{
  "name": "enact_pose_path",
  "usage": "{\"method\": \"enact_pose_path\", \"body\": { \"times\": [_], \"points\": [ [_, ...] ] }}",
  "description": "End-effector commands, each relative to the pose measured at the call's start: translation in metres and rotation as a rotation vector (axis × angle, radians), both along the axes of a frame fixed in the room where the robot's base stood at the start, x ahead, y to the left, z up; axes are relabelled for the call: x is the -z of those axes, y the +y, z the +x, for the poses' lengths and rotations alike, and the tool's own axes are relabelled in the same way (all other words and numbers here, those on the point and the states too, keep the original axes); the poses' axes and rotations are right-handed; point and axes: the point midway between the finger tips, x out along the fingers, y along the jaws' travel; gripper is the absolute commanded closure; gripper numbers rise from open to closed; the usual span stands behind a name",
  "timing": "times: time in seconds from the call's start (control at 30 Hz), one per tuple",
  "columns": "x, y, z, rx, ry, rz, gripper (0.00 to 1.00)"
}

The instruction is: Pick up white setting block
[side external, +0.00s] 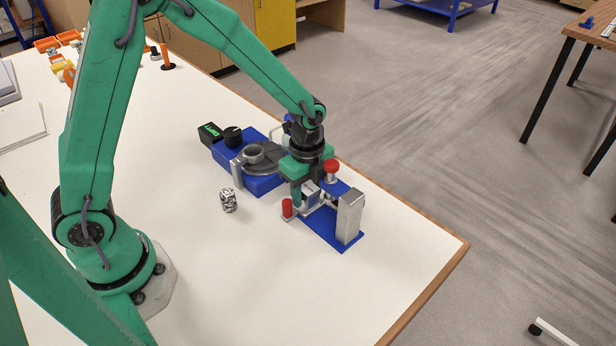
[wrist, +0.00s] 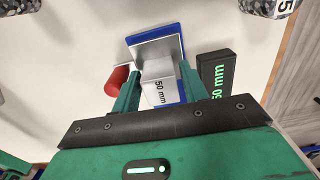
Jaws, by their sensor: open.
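A pale block marked "50 mm" (wrist: 158,92) lies between my open fingers in the wrist view, matching the white setting block. In the side view a small pale block (side external: 310,194) shows low by my fingers, partly covered. My gripper (wrist: 157,76) is open, with one green finger on each side of the block. I cannot tell if either finger touches it. In the side view my gripper (side external: 308,188) points down over the blue fixture (side external: 326,230). A silver upright (side external: 350,216) stands on the fixture's right end.
A red knob (side external: 331,167) and a red cylinder (side external: 287,208) are close to my gripper. A black block marked "50 mm" (wrist: 220,78) is right of my fingers in the wrist view.

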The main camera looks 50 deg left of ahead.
Motion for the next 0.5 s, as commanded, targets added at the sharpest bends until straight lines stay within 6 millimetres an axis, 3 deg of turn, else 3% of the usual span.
{"method": "enact_pose_path", "body": {
  "times": [0.43,0.5],
  "points": [
    [-0.0002,0.0,0.0001,0.0,0.0,0.0,0.56],
    [-0.0003,-0.0001,0.0001,0.0,0.0,0.0,0.68]
  ]
}}
